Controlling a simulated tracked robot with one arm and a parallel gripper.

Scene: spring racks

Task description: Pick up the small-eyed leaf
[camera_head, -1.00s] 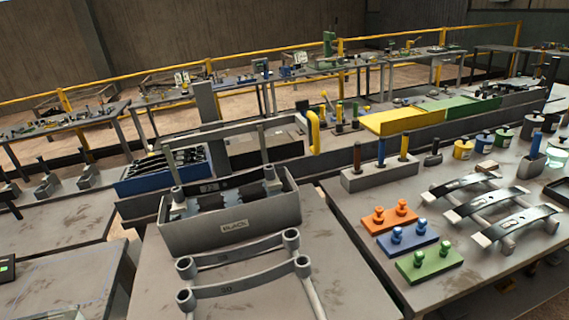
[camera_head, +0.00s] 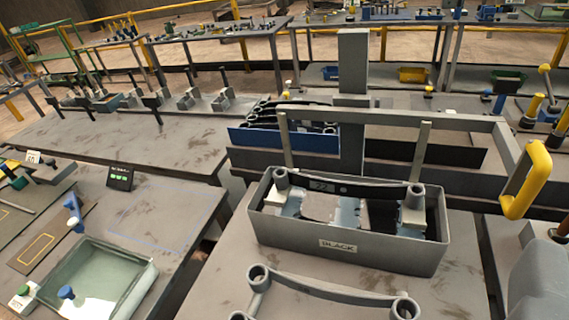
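A dark, slightly arched leaf (camera_head: 345,187) with a round eye at each end lies across the top of a grey bin (camera_head: 300,236) labelled BLACK. A grey leaf (camera_head: 330,292) with a ring eye at each end shows at the bottom edge, in front of the bin; its lower part is cut off. Several dark leaves (camera_head: 290,116) with eyes are stacked in a blue-fronted rack (camera_head: 262,141) behind the bin. I cannot tell by sight which leaf is the small-eyed one. My gripper is not recognisable in the view.
A grey frame (camera_head: 385,117) with a yellow handle (camera_head: 527,180) rises behind the bin. A grey shape (camera_head: 540,270) fills the lower right. A tray of pale liquid (camera_head: 128,248) and a small dark display (camera_head: 120,177) stand at left. The table left of the bin is mostly clear.

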